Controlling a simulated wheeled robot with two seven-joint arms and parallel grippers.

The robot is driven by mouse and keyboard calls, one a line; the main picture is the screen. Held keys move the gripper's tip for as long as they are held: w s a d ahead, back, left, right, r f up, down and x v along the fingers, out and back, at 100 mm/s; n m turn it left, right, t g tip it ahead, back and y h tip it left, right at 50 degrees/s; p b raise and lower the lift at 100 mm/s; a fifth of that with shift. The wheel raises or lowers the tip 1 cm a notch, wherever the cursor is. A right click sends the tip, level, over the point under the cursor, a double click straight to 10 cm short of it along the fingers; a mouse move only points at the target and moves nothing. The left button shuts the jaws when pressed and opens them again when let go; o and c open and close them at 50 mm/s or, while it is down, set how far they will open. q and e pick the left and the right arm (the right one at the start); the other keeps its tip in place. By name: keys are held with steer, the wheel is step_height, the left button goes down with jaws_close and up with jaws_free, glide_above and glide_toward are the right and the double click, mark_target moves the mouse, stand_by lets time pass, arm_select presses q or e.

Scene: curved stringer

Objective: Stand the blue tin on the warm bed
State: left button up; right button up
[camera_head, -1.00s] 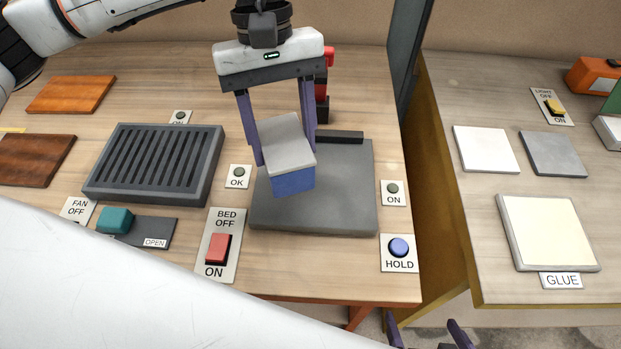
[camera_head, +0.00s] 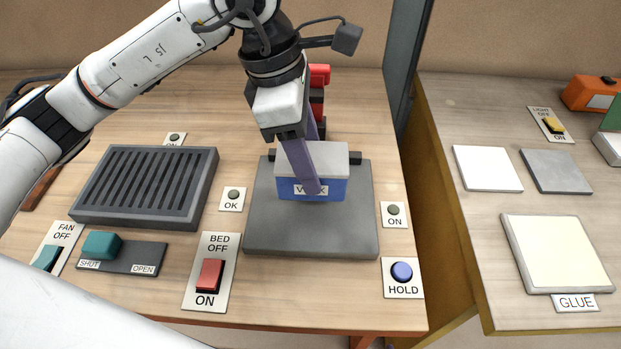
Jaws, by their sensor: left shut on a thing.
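The blue tin (camera_head: 336,190) has a grey lid and a white label partly covered by a finger. It is upright over the back part of the grey bed plate (camera_head: 310,232). I cannot tell whether its base touches the plate. My left gripper (camera_head: 311,188) comes down from above and is shut on the tin, one purple finger across its front face. The other finger is mostly hidden. My right gripper is not in view.
The red BED switch (camera_head: 209,275) is left of the plate's front, the blue HOLD button (camera_head: 402,271) right of it. A slatted grey rack (camera_head: 146,187) stands left. A red and black object (camera_head: 318,90) stands behind. A gap separates the right table (camera_head: 480,220).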

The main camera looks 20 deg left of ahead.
arm_select(q)
steer(key=shift+a+x, duration=0.2)
steer(key=shift+x, duration=0.6)
steer(key=shift+a+x, duration=0.15)
steer(key=shift+x, duration=0.65)
steer(key=shift+a+x, duration=0.2)
steer(key=shift+x, duration=0.65)
steer(key=o, duration=1.8)
steer(key=shift+s+f, duration=0.15)
steer(key=shift+c, duration=0.2)
steer(key=shift+r+p, duration=0.3)
steer(key=shift+r, duration=0.05)
steer(key=v, duration=1.1)
steer(key=shift+a+r+b, duration=0.1)
steer(key=shift+r+b, duration=0.2)
steer(key=shift+b, duration=0.05)
